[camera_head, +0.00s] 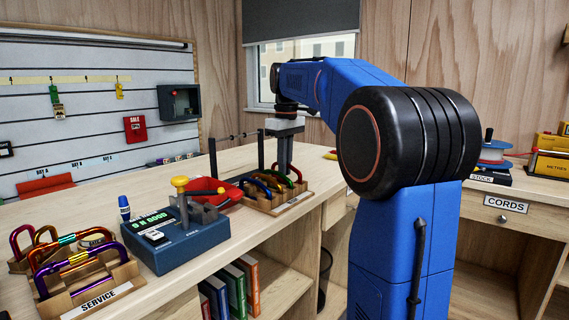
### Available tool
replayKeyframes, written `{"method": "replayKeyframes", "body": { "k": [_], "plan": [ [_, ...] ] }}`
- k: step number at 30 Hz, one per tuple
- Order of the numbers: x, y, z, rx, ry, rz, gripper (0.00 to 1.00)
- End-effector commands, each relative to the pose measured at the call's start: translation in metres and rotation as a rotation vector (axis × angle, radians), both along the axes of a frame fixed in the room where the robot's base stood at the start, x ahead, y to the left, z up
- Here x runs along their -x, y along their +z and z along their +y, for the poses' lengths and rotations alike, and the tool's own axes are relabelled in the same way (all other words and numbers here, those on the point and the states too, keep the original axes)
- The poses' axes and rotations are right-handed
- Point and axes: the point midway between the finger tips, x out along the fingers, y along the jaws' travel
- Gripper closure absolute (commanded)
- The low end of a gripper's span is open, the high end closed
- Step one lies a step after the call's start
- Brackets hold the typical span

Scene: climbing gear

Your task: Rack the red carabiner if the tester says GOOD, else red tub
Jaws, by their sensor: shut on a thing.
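My gripper (285,172) points down at the wooden rack (305,198) at the counter's front edge. It is shut on the red carabiner (297,171), which is mostly hidden by the fingers and is at the rack's far end. Several other carabiners, blue, yellow, green and purple, stand in this rack. The blue tester (178,243) with a yellow knob stands left of it; its small green display appears to end in GOOD. The red tub (226,193) lies behind the tester, partly hidden by it.
A SERVICE rack (97,297) with several carabiners stands at the front left. A blue-capped bottle (124,208) is beside the tester. A dark post frame (212,158) stands behind the red tub. Books (237,290) fill a shelf below. A CORDS drawer (506,204) is at right.

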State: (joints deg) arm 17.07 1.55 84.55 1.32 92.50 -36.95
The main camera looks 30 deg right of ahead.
Motion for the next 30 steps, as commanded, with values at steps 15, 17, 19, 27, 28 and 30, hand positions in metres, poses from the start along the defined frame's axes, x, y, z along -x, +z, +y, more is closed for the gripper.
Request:
{"method": "replayKeyframes", "body": {
  "k": [15,17,19,27,28,30],
  "plan": [
    [-0.0001,-0.0024,-0.0001,0.0,0.0,-0.001,1.0],
    [-0.0001,-0.0033,0.0,0.0,0.0,-0.001,1.0],
    [-0.0002,-0.0045,0.0,0.0,0.0,-0.001,1.0],
    [-0.0001,-0.009,0.0,0.0,0.0,0.0,1.0],
    [-0.0001,-0.0095,0.0,0.0,0.0,0.0,1.0],
    [-0.0002,-0.0105,0.0,0.0,0.0,0.0,1.0]
  ]
}}
